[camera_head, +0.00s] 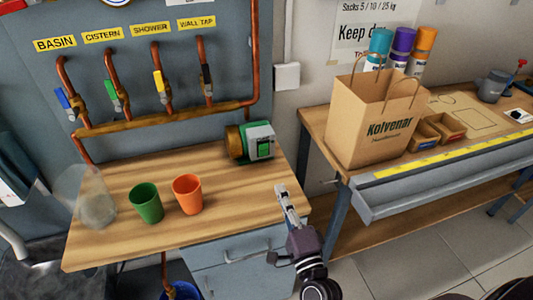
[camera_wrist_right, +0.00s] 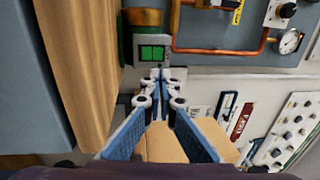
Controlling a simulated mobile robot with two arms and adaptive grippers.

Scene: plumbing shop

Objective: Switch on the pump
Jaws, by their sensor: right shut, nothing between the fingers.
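The pump (camera_head: 255,140) stands at the back right of the wooden bench, a green and grey body with a brass-coloured end. A pale plate with a green switch (camera_head: 264,149) faces the front; the switch's green face also shows in the right wrist view (camera_wrist_right: 152,53). Whether it is on or off, I cannot tell. My right gripper (camera_head: 281,190) is shut and empty at the bench's right edge, in front of the pump and apart from it in the head view. In the wrist view its closed fingertips (camera_wrist_right: 160,75) point towards the switch. My left gripper is not in view.
Green (camera_head: 146,203) and orange (camera_head: 188,194) cups and a clear container (camera_head: 93,198) stand on the bench (camera_head: 120,250). Copper pipes (camera_head: 165,122) with labelled valves run above. A paper bag (camera_head: 372,115) stands on the bench to the right. The wood before the pump is clear.

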